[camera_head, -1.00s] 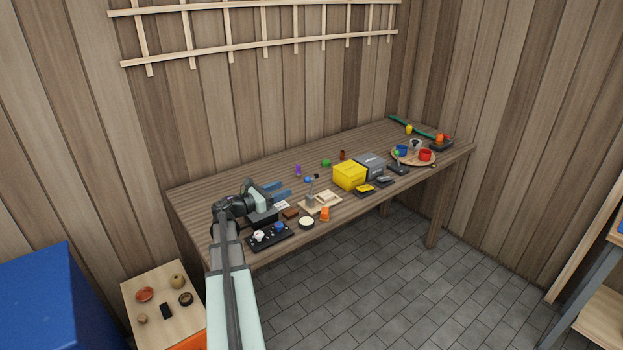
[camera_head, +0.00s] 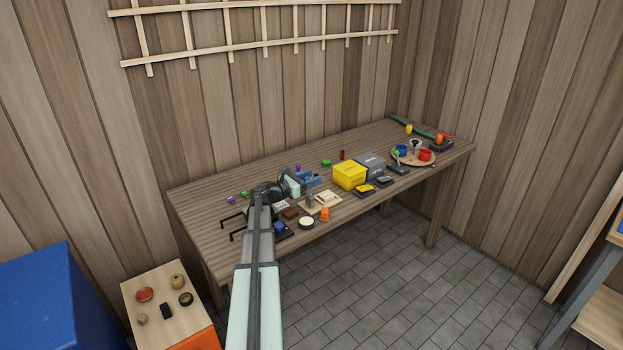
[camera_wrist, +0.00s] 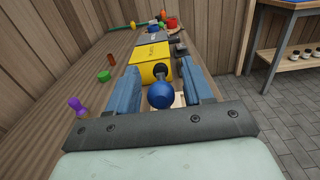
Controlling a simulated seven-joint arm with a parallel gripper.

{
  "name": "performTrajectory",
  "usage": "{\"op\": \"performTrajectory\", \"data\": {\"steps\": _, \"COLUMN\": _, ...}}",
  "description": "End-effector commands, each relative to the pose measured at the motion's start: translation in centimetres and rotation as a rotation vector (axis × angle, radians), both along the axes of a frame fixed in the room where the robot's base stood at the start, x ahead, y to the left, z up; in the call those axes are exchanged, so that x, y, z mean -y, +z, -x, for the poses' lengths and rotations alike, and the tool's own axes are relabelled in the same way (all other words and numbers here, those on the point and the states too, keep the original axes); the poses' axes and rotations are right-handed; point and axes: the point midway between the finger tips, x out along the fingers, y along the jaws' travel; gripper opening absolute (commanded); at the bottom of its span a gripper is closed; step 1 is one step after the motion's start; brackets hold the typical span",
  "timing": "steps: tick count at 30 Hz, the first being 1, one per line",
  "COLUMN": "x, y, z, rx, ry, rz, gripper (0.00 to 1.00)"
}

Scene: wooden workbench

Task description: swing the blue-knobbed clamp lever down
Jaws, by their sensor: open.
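The blue-knobbed clamp lever stands with its blue knob (camera_wrist: 160,95) between my two blue fingers in the wrist view. In the head view the clamp (camera_head: 309,201) sits on a pale base near the front edge of the bench, its knob mostly hidden by my fingers. My gripper (camera_head: 308,180) is open around the knob from the left; it also shows in the wrist view (camera_wrist: 160,73). A gap shows between the knob and each finger, so it is not gripped. The lever's shaft is mostly hidden.
A yellow box (camera_head: 349,175) stands on the bench beyond the clamp. A purple piece (camera_wrist: 77,106) and a green piece (camera_wrist: 103,76) lie left in the wrist view. An orange piece (camera_head: 325,214) and a round pale-topped dish (camera_head: 306,223) lie at the front edge.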

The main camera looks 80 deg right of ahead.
Motion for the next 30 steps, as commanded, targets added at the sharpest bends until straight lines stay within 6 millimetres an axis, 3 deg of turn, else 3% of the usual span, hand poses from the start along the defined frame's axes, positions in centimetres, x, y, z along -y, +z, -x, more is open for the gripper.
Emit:
{"op": "performTrajectory", "data": {"steps": 12, "x": 0.36, "y": 0.01, "z": 0.40, "rx": 0.000, "ry": 0.000, "rz": 0.000, "gripper": 0.50}}
{"op": "performTrajectory", "data": {"steps": 27, "x": 0.34, "y": 0.01, "z": 0.40, "rx": 0.000, "ry": -0.001, "rz": 0.000, "gripper": 0.02}}
{"op": "performTrajectory", "data": {"steps": 30, "x": 0.34, "y": 0.00, "z": 0.40, "rx": 0.000, "ry": -0.001, "rz": 0.000, "gripper": 0.00}}
